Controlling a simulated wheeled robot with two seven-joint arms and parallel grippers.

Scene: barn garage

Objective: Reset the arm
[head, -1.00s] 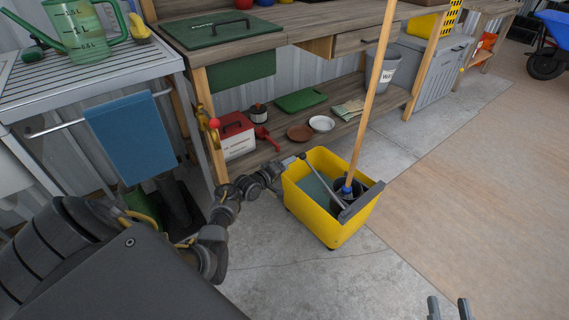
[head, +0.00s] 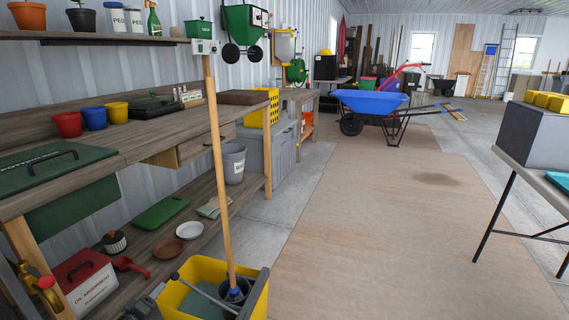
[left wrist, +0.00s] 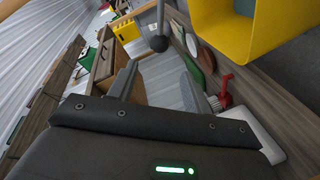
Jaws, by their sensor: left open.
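My left gripper (head: 150,301) is at the bottom edge of the head view, just left of the yellow mop bucket (head: 262,300). In the left wrist view my left gripper (left wrist: 160,66) has its two fingers apart with nothing between them. The dark round knob of the bucket's lever (left wrist: 158,43) shows just past the fingertips, and it looks apart from them. The lever (head: 203,293) also shows in the head view, slanting over the bucket. Most of my left arm is out of sight. My right gripper is not in view.
A wooden mop handle (head: 216,170) stands upright in the bucket. The workbench's lower shelf (head: 165,235) is close on the left, with a red and white oil absorbent box (head: 88,280). The floor mat (head: 370,240) is clear. A blue wheelbarrow (head: 380,103) stands farther back.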

